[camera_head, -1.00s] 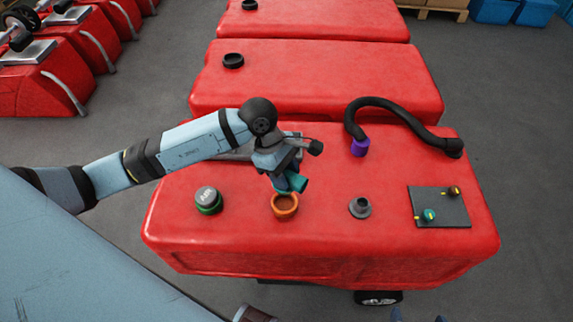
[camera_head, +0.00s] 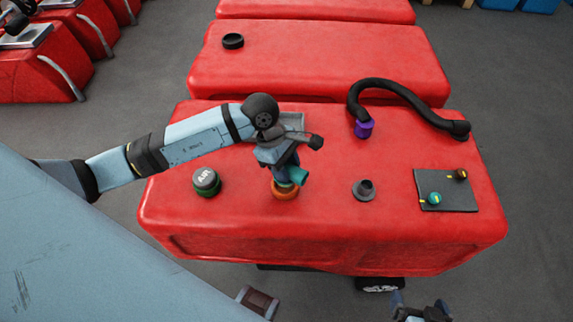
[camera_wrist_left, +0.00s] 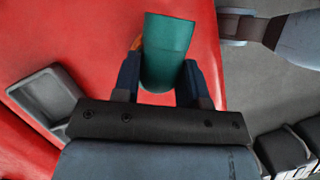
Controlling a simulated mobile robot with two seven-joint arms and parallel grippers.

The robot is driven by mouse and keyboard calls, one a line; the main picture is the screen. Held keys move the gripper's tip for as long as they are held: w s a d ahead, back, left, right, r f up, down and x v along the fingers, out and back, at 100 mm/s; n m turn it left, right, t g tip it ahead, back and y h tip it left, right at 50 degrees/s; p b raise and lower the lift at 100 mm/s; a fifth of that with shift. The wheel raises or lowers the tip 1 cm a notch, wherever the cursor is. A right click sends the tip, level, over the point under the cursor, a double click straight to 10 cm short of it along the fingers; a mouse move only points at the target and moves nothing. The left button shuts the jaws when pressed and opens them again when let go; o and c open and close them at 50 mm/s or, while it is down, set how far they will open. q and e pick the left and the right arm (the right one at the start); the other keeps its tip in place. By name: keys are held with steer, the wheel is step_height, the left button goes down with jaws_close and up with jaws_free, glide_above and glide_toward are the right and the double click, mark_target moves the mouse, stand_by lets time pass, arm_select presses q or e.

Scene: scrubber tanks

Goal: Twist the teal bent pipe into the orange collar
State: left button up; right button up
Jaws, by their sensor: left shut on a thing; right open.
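The teal bent pipe (camera_head: 298,176) is at the front of the red tank, with its open end pointing right in the head view. My left gripper (camera_head: 283,172) is shut on it from above. In the left wrist view the pipe (camera_wrist_left: 167,52) lies between the two fingers (camera_wrist_left: 160,80). The orange collar (camera_head: 284,193) is directly under the pipe, and its opening is mostly hidden. The pipe's lower end looks to be at the collar, but I cannot tell how deep it sits. My right gripper (camera_head: 422,310) is open and empty at the bottom edge, in front of the tank.
On the tank top (camera_head: 230,240) are a green-based AIR cap (camera_head: 206,181) to the left, a grey port (camera_head: 363,190) to the right, a black hose (camera_head: 405,92) with a purple end (camera_head: 364,129), and a dark panel (camera_head: 440,197) with two knobs. More red tanks stand behind.

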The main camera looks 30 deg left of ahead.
arm_select(q)
steer(key=shift+f, duration=0.1)
steer(key=shift+f+b, duration=0.1)
steer(key=shift+b, duration=0.25)
stand_by(0.5)
steer(key=shift+f, duration=0.25)
steer(key=shift+f+b, duration=0.25)
steer(key=shift+b, duration=0.35)
steer(key=shift+f, duration=0.15)
steer(key=shift+f+b, duration=0.2)
steer(key=shift+b, duration=0.2)
